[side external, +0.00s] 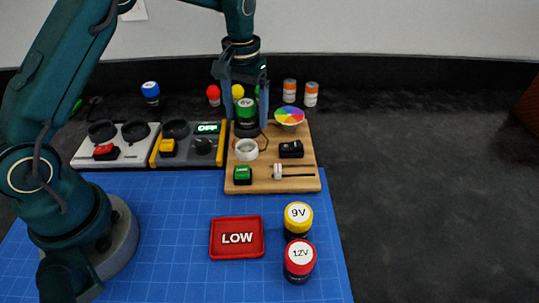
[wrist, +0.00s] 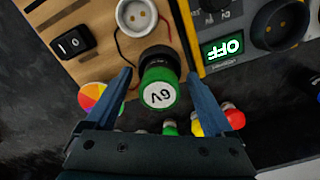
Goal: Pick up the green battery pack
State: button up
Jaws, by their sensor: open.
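The green battery pack (side external: 246,112) has a green top, a black lower body and a white label reading 6V. It stands at the back left of the wooden board (side external: 308,163). My gripper (side external: 247,115) points down over it, with one finger on each side. In the wrist view the green battery pack (wrist: 159,88) lies between the two open fingers of my gripper (wrist: 162,97), with a visible gap on both sides. The lower part of the pack is partly hidden by its top in the wrist view.
Yellow 9V (side external: 298,217) and red 12V (side external: 299,259) packs stand on the blue mat (side external: 165,235) beside a red LOW tray (side external: 237,238). The colour wheel (side external: 289,117) is close right of my gripper. A yellow-grey OFF unit (side external: 188,145) adjoins the board's left. Small bulbs and cylinders stand behind.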

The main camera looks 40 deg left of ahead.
grip_shut()
